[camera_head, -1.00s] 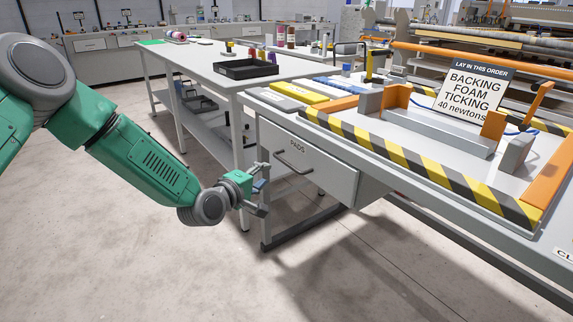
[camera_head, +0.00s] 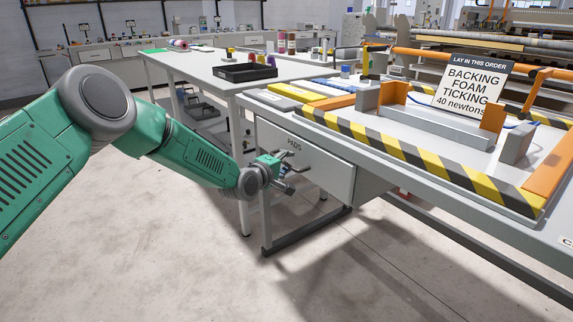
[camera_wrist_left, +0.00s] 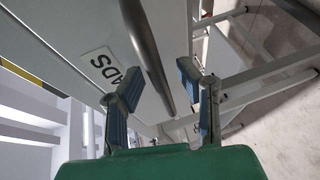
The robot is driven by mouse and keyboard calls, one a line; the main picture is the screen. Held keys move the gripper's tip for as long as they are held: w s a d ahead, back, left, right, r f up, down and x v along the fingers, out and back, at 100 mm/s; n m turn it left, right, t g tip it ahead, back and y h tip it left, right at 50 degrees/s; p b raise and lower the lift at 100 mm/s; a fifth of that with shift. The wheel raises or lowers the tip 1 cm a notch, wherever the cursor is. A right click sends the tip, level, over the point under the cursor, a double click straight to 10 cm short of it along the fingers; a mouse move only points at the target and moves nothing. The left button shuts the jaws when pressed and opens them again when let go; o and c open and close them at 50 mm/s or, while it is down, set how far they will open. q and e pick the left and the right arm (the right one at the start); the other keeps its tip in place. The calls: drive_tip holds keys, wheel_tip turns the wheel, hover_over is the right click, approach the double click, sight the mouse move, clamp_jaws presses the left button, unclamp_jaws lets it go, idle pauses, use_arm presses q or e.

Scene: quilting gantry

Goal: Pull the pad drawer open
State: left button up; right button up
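The pad drawer (camera_head: 328,178) is a pale grey front under the workbench, labelled PADS, and it looks shut. My left gripper (camera_head: 289,170) is at its handle, which it largely hides in the head view. In the left wrist view, the grey bar handle (camera_wrist_left: 148,50) runs between the two blue-padded fingers of the left gripper (camera_wrist_left: 158,85). The fingers are apart, one on each side of the bar. I see no clear contact with it. The PADS label (camera_wrist_left: 103,65) is left of the bar. My right gripper is in neither view.
The bench top (camera_head: 300,98) above carries a yellow-and-black striped edge (camera_head: 400,152), orange guides and a lay-order sign (camera_head: 470,88). A white side table (camera_head: 195,62) with a black tray (camera_head: 245,72) stands behind. The floor (camera_head: 180,250) in front is clear.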

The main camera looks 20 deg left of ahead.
use_arm(q)
drive_tip(key=shift+a, duration=0.15)
drive_tip(key=c, duration=0.4)
drive_tip(key=shift+a, duration=0.2)
clamp_jaws()
drive_tip(key=shift+a, duration=0.35)
drive_tip(key=s+a+p, duration=0.4)
drive_tip(key=s+a, duration=0.4)
drive_tip(key=s, duration=0.3)
drive_tip(key=s+a+p, duration=0.4)
drive_tip(key=s+a, duration=0.5)
drive_tip(key=s, duration=0.2)
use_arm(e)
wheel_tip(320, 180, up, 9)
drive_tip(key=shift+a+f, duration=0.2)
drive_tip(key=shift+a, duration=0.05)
use_arm(q)
drive_tip(key=shift+o, duration=1.8)
unclamp_jaws()
drive_tip(key=shift+o, duration=0.2)
drive_tip(key=shift+a+f, duration=0.1)
drive_tip(key=shift+a, duration=0.05)
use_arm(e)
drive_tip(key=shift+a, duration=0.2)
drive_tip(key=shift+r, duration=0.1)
